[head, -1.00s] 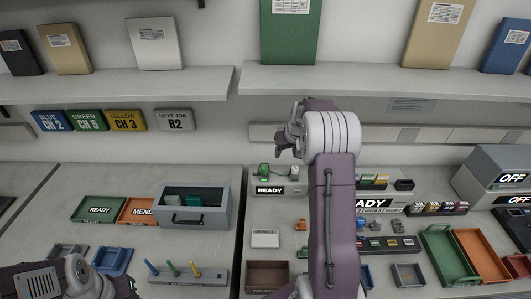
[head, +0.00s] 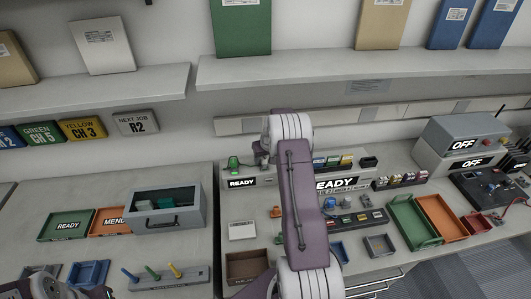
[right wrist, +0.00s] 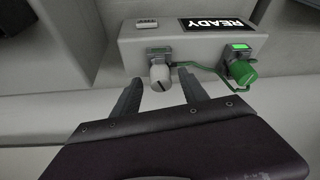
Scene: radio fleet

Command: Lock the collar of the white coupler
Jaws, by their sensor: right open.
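In the head view my right gripper (head: 262,153) hides the white coupler. Part of my left gripper (head: 45,287) shows at the bottom left; its fingers are unclear.
The grey box has a READY sign (head: 241,182). Another READY unit (head: 335,183) stands to its right. A brown tray (head: 246,266) and small parts lie in front. Green (head: 413,222) and orange (head: 442,216) trays are to the right. A shelf (head: 330,77) runs above.

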